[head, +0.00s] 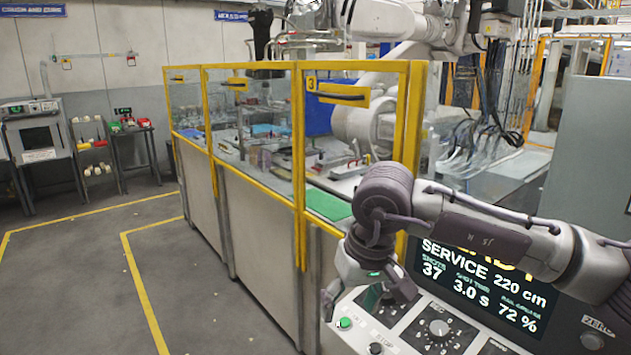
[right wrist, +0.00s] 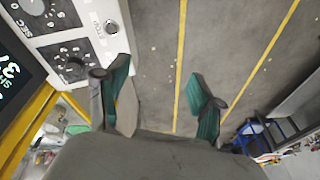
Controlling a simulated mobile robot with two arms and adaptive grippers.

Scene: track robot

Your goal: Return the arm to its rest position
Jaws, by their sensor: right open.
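My right arm (head: 480,222) comes in from the right in the head view, in front of the control panel. My right gripper (head: 368,298) points down near the panel's left end, with its fingers spread and nothing between them. In the right wrist view the two green-padded fingers of the gripper (right wrist: 160,88) stand wide apart over bare floor, beside the panel. My left gripper is not in view.
The control panel (head: 395,336) carries a green button (head: 345,323), dials and a lit screen (head: 482,292), partly hidden by my arm. A yellow-framed glass enclosure (head: 303,160) stands behind. Grey floor (head: 85,280) at left is open, with yellow lines.

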